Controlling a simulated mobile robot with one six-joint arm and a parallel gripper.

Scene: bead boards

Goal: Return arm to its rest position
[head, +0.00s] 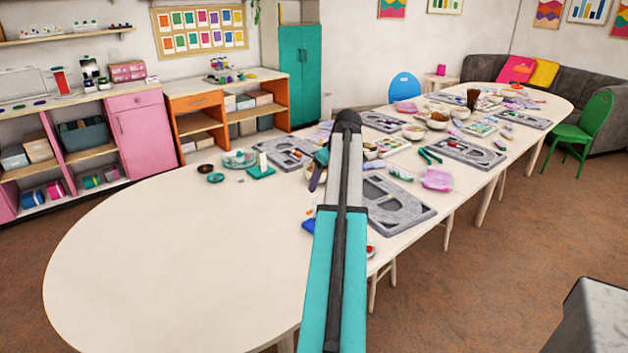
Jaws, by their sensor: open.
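My arm (338,250) rises from the bottom of the head view over the long white table (150,255). Its teal and grey link ends in a dark joint (347,120) at the top. My gripper cannot be made out; the arm hides whatever lies behind it. A small dark and teal piece (317,178) shows just left of the link, and I cannot tell whether it is part of my arm or a thing on the table.
Grey bead boards (395,212), bowls (413,132), a pink packet (437,179) and teal pliers (430,154) crowd the table's middle and far part. Its near left end is bare. A green chair (590,130) stands at right. Shelves and cabinets (145,140) line the left wall.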

